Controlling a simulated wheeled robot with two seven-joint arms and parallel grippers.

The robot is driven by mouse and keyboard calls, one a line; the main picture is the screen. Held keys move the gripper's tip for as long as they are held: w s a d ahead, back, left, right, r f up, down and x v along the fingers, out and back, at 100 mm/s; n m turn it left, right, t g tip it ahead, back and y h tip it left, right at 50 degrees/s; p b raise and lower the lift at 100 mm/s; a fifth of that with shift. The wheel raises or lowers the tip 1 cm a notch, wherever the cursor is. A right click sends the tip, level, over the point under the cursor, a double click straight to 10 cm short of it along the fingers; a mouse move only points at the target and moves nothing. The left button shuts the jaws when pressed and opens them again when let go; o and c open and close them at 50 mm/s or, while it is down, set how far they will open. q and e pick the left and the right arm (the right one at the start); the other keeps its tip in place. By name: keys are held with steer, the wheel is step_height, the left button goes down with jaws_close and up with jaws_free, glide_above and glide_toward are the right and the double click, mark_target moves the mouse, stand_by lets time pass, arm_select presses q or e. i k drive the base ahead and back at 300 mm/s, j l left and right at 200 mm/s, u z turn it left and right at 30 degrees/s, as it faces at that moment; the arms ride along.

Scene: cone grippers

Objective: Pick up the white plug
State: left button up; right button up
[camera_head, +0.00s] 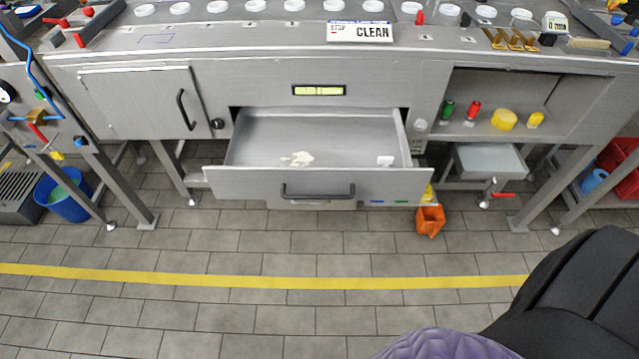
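A drawer (250,181) is pulled open under the middle of the metal bench. Inside it, on the right, lies a small white block-like piece (385,160), which may be the white plug; it is too small to be sure. White round caps (335,5) stand in a row along the bench top. Neither of my grippers is in view. A black and purple form at the bottom right seems to be part of my own body.
An orange bin (430,220) stands on the floor below the drawer's right end. A blue bucket (62,195) is at the left. An open shelf (500,105) right of the drawer holds red, green and yellow items. The tiled floor in front is clear.

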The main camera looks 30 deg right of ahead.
mark_target(385, 161)
steer(key=z, duration=1.45)
